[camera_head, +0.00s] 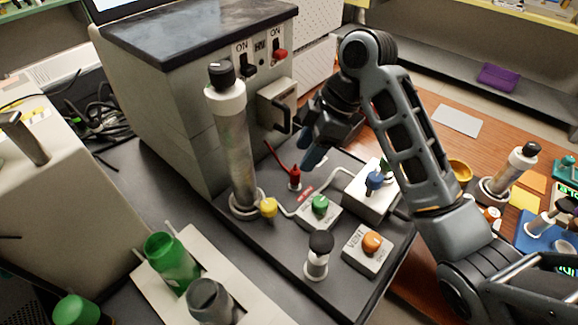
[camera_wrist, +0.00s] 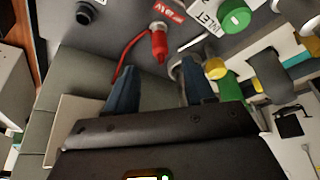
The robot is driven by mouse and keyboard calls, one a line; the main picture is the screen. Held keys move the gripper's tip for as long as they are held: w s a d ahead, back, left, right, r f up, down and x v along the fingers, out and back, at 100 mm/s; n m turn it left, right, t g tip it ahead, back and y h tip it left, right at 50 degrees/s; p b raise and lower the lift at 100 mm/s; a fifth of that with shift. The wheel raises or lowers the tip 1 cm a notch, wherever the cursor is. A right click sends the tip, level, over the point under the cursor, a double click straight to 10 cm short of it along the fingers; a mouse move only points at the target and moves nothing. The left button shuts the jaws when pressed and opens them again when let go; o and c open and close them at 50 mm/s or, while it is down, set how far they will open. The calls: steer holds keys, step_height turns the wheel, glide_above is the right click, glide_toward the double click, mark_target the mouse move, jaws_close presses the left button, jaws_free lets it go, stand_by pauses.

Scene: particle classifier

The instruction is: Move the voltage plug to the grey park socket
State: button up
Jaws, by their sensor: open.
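The red voltage plug (camera_head: 295,177) stands on the dark panel, with a red wire running from it toward the cabinet. In the wrist view the red plug (camera_wrist: 158,45) lies just beyond my fingertips, centred on the gap between them. My gripper (camera_head: 315,157) is open and empty, close to the plug on its upper right in the head view. The wrist view shows both blue fingers of my gripper (camera_wrist: 157,68) apart. A dark round socket (camera_wrist: 87,12), which may be the grey park socket, lies left of the plug in the wrist view. I cannot identify it in the head view.
A tall clear column (camera_head: 236,150) stands left of the plug. A yellow knob (camera_head: 268,207), a green knob (camera_head: 319,204) and a white box with a blue knob (camera_head: 367,200) are nearby. The cabinet (camera_head: 190,110) with its handle stands close behind.

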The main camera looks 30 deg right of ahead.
mark_target(295, 169)
steer(key=shift+p+x, duration=0.55)
steer(key=shift+x, duration=3)
steer(key=shift+s, duration=0.1)
jaws_close()
